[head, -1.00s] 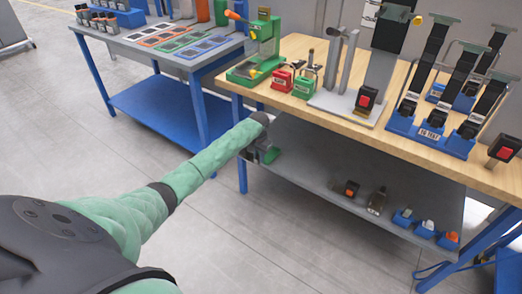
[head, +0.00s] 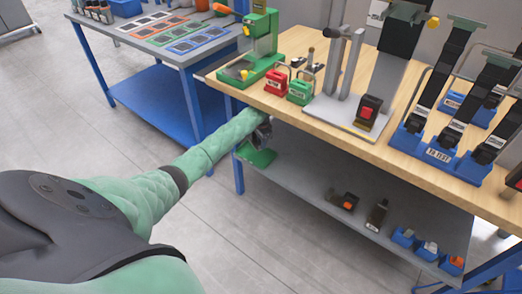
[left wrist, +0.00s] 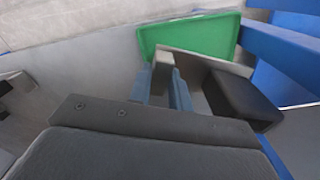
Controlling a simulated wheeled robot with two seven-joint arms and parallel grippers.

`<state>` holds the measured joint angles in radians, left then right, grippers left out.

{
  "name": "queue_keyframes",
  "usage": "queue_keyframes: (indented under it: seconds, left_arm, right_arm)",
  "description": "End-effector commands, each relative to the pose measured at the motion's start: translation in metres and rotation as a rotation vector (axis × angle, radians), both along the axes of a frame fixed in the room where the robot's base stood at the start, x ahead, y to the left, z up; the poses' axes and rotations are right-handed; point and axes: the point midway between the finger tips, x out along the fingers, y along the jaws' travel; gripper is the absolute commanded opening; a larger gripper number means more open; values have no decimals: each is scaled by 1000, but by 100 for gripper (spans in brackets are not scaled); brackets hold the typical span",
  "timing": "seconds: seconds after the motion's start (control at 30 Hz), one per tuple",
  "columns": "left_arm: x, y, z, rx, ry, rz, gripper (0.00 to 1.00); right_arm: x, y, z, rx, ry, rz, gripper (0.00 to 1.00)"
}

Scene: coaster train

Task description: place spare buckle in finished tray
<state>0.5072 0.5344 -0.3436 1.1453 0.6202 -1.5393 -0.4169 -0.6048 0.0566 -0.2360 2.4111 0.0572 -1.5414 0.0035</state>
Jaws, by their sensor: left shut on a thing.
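The green tray (head: 259,156), which I take for the finished tray, lies at the left end of the grey shelf under the wooden bench. In the left wrist view its green surface (left wrist: 200,36) is just beyond my fingers. My left gripper (left wrist: 163,85) is shut on a narrow grey piece (left wrist: 164,60) between its blue fingers. A black block (left wrist: 243,98) sits just right of the fingers. It looks like part of the held buckle, but I cannot be sure. In the head view my left gripper (head: 263,131) is above the tray, partly hidden by my arm. My right gripper is out of view.
The bench top (head: 330,140) overhangs the shelf (head: 300,190). On the shelf are a black buckle with an orange-red part (head: 344,201), another dark part (head: 376,215) and several small blue bins (head: 428,249). A blue table (head: 160,105) stands at left.

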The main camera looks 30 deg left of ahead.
Motion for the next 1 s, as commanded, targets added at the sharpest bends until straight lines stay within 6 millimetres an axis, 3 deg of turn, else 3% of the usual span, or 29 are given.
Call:
queue_keyframes:
  seconds: [0.8, 1.0]
  left_arm:
    - [0, 0, -90, -1, 0, 0, 0]
    - [0, 0, -100, 0, -1, 0, 0]
  right_arm:
    - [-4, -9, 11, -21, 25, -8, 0]
    - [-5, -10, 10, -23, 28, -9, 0]
